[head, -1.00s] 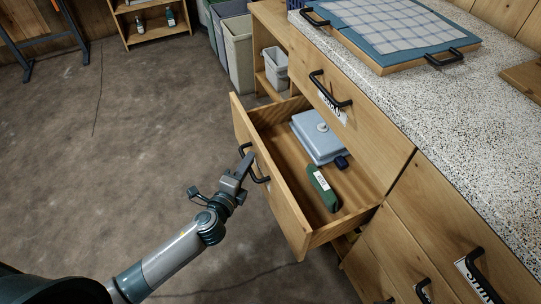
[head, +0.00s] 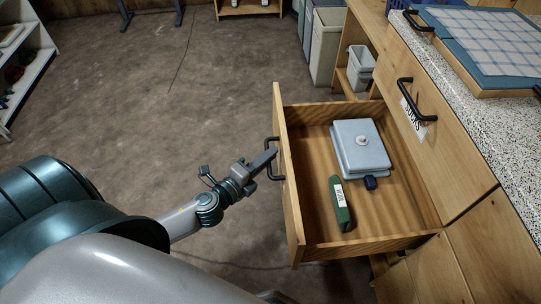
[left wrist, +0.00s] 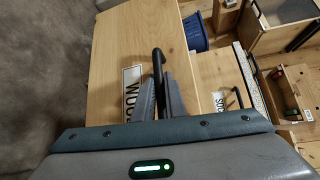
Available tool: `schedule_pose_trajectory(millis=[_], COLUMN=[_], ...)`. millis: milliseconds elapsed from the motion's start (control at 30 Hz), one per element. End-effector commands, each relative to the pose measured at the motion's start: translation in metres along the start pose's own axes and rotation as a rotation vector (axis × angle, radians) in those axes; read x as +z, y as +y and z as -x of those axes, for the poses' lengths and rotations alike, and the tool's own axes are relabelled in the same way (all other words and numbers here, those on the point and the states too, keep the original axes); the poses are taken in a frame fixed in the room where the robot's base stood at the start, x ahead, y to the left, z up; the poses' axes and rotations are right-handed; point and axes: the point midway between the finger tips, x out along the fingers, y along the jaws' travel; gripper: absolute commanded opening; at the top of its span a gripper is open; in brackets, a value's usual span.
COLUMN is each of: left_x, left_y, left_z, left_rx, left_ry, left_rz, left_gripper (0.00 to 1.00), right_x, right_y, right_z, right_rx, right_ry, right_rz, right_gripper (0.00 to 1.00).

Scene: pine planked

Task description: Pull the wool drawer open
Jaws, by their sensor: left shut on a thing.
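The wool drawer (head: 288,190) is a pine drawer pulled well out of the cabinet, with its inside in view. In the left wrist view its front (left wrist: 112,60) bears a white label (left wrist: 132,88) that starts "WOO"; the rest is hidden by my gripper. My left gripper (head: 272,156) is shut on the drawer's black bar handle (head: 270,174). In the left wrist view the handle (left wrist: 158,60) sits between the fingers (left wrist: 160,95).
Inside the drawer are a pale blue lidded box (head: 360,140), a small dark blue thing (head: 370,183) and a green labelled thing (head: 340,205). A shut drawer (head: 440,125) is above. Bins (head: 325,45) stand beyond. The floor (head: 130,100) left of the drawer is clear.

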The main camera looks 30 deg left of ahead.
Motion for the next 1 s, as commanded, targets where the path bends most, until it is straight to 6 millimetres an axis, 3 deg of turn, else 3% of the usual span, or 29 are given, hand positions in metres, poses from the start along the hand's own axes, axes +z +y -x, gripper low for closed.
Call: schedule_pose_trajectory(millis=[33,67,133,667,1000], left_x=[0.0,0.0,0.0,0.0,-0.001], left_y=[0.001,0.001,0.001,0.001,0.002], left_z=[0.0,0.0,0.0,0.002,0.03], left_rx=[0.002,0.002,0.002,0.001,0.002], left_ry=[0.0,0.0,0.0,0.0,0.001], left_rz=[0.0,0.001,0.001,0.001,0.002], left_gripper=[0.0,0.16,0.29,0.29,0.29], right_x=[0.0,0.0,0.0,-0.004,-0.008], right_y=[0.0,0.0,0.0,0.001,-0.001], right_z=[0.0,0.0,0.0,0.0,-0.002], right_rx=[0.0,0.0,0.0,0.001,-0.004], right_ry=[0.0,0.0,-0.001,0.006,0.028], right_rz=[0.0,0.001,0.001,0.002,0.002], right_gripper=[0.53,0.53,0.53,0.53,0.53])
